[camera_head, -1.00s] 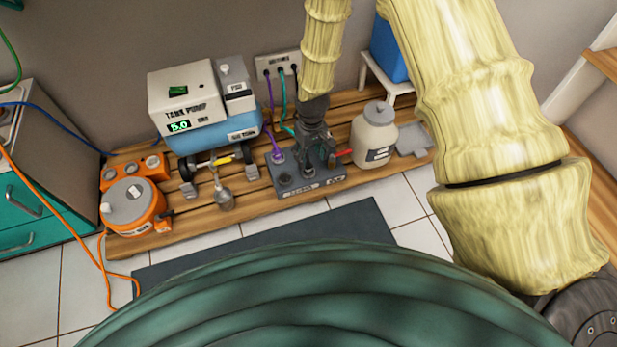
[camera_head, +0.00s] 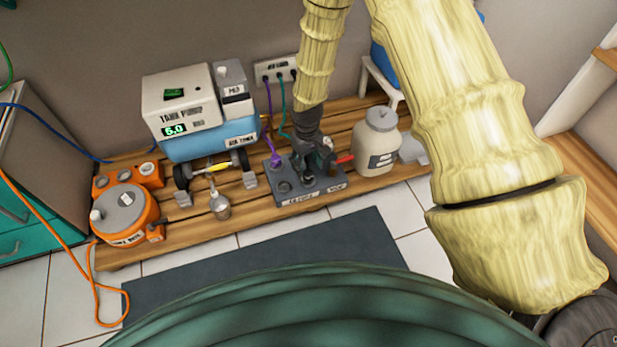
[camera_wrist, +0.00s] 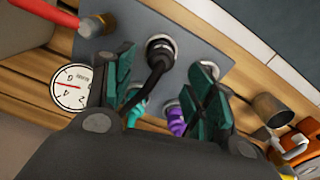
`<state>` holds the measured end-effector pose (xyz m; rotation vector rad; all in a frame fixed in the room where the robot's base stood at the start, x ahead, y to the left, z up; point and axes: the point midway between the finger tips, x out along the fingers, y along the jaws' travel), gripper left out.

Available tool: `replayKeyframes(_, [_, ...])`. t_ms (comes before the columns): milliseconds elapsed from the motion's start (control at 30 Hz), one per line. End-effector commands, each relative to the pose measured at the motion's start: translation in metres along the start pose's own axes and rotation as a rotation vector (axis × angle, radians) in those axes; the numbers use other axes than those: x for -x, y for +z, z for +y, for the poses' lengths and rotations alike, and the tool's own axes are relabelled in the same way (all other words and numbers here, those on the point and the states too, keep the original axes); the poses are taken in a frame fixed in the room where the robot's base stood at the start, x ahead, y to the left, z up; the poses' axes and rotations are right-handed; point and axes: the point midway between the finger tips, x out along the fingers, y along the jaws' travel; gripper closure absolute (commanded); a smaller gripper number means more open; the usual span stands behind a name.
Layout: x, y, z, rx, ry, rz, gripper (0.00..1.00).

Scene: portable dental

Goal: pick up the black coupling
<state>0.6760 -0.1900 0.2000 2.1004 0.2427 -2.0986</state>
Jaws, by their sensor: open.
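The black coupling (camera_wrist: 160,48) sits in a round socket of the grey-blue manifold plate (camera_wrist: 205,40) in the wrist view, with a black cable running from it towards my gripper. My gripper (camera_wrist: 160,84) is open, its two teal-padded fingers on either side of the cable, and nothing is clamped. The coupling lies just past the gap between the fingertips. In the head view my gripper (camera_head: 314,160) is low over the manifold plate (camera_head: 296,195) and hides the black coupling.
Teal (camera_wrist: 136,112) and purple (camera_wrist: 176,122) couplings stand close to the fingers. A red hose (camera_wrist: 45,12) with a brass fitting and a gauge (camera_wrist: 74,88) are at left. A pale jar (camera_head: 376,143), a tank pump (camera_head: 182,97) and an orange unit (camera_head: 124,212) stand around.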

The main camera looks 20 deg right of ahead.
Motion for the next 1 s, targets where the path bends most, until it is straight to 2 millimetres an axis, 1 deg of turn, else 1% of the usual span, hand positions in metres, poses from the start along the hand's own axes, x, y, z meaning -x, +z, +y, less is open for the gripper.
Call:
replayKeyframes(33, [-0.007,0.001,0.0,0.0,0.0,-0.001,0.44])
replayKeyframes(400, [-0.044,0.005,0.0,0.0,0.0,-0.001,0.44])
replayKeyframes(500, [-0.048,0.005,0.0,0.0,0.0,0.0,0.44])
replayKeyframes(733, [-0.047,0.005,0.0,0.0,0.0,0.0,0.44])
replayKeyframes(767, [-0.047,0.005,0.0,0.0,0.0,0.0,0.46])
replayKeyframes(800, [-0.047,0.005,0.0,0.0,0.0,0.0,0.53])
replayKeyframes(867, [-0.047,0.005,0.0,0.0,0.0,-0.001,0.64])
replayKeyframes(1000, [-0.047,0.005,0.0,0.0,0.0,-0.001,0.9])
